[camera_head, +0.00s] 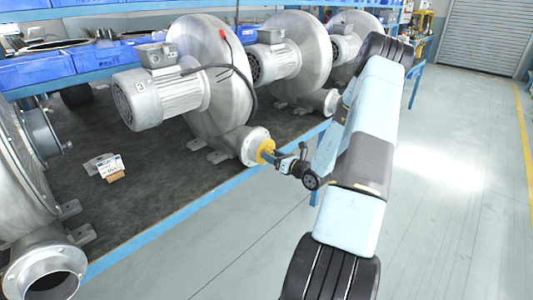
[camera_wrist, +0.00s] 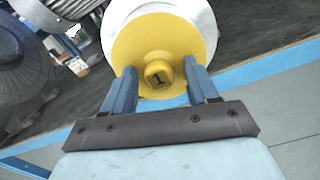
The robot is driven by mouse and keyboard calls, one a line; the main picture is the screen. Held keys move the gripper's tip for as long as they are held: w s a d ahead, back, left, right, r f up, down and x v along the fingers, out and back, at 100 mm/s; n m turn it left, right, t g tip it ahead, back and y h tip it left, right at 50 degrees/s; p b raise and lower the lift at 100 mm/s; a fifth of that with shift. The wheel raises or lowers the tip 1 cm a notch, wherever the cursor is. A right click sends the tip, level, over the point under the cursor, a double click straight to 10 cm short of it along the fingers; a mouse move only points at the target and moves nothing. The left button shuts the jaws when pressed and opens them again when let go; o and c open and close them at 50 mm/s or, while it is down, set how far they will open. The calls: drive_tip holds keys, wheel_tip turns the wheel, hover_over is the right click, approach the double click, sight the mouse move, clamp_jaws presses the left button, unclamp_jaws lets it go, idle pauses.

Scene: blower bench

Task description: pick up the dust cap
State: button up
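The dust cap (camera_head: 264,149) is a yellow disc on the round metal outlet (camera_head: 252,148) of the blower numbered 3. My gripper (camera_head: 279,156) is in front of the cap. In the wrist view the two blue fingers of my gripper (camera_wrist: 160,70) are apart, one on each side of the knob, with yellow showing between each finger and the knob. Whether the fingertips touch the cap's face cannot be told.
The blower (camera_head: 220,85) stands on a dark bench top with a blue edge (camera_head: 160,231). Other blowers stand beside it. A small tag and brown block (camera_head: 106,167) lie on the bench. Blue bins (camera_head: 35,70) line the shelf behind. The floor at the right is clear.

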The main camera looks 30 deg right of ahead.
clamp_jaws()
idle(0.3)
drive_tip(key=shift+d, duration=0.1)
drive_tip(key=s+d+r, duration=0.2)
drive_tip(key=s+r, duration=0.2)
drive_tip(key=s, duration=0.2)
drive_tip(key=s+d+r, duration=0.2)
drive_tip(key=s+r, duration=0.2)
drive_tip(key=s, duration=0.3)
drive_tip(key=shift+d, duration=0.35)
